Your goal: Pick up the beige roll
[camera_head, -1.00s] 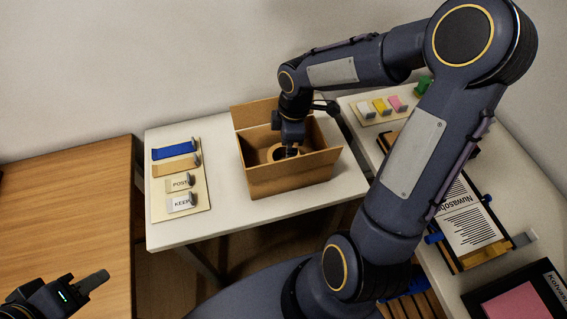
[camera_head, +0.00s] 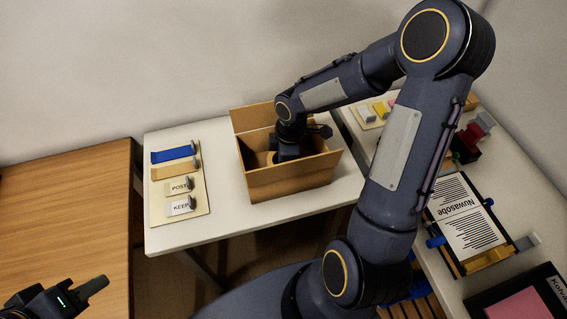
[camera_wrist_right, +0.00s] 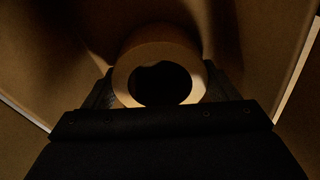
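The beige roll (camera_wrist_right: 190,94) stands inside the open cardboard box (camera_head: 293,184); the right wrist view looks at its ring-shaped end and dark hole. My right gripper (camera_head: 287,152) is down in the box, and its fingertips are hidden in the head view. In the right wrist view its two dark fingers stand apart, one on each side of the roll, close to it; I cannot tell whether they touch it. My left gripper (camera_head: 88,289) is at the lower left, far from the box, with nothing seen in it; its opening is unclear.
The box walls and raised flap surround my right gripper. A board (camera_head: 202,206) with blue, tan, POST and KEEP labels lies left of the box on the white table (camera_head: 226,222). A framed sheet (camera_head: 466,222) and other items fill the right table. A wooden table (camera_head: 70,215) is bare.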

